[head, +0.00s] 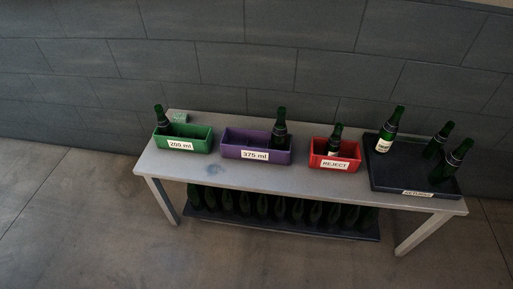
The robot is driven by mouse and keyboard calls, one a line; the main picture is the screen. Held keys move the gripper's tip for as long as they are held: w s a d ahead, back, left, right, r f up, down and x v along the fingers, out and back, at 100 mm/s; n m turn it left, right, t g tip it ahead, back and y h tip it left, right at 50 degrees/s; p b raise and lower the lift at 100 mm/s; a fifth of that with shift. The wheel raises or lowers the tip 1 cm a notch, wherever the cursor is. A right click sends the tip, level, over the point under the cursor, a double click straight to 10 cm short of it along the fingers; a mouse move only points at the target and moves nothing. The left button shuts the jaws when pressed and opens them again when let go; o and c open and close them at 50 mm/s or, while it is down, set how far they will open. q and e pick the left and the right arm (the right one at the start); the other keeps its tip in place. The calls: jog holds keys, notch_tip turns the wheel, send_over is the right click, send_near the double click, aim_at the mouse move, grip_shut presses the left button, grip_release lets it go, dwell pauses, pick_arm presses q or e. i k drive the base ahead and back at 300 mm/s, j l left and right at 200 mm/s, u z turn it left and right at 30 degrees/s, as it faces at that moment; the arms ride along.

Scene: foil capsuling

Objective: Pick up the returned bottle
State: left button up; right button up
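A black tray (405,181) stands at the right end of the grey table (260,176); its small front label is too blurred to read surely. Three dark green bottles are in it. One bottle (389,131) with a pale label stands near the tray's back left. A second bottle (438,141) is near the back right, and a third bottle (453,161) is in front of it; both look tilted to the right. Neither of my grippers is in view.
A green bin (199,140) labelled 200 ml, a purple bin (235,146) labelled 375 ml and a red REJECT bin (349,158) stand along the table, each with a bottle. Several bottles fill the lower shelf (345,235). The floor in front is clear.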

aim_at(448, 166)
jog(key=z, duration=1.55)
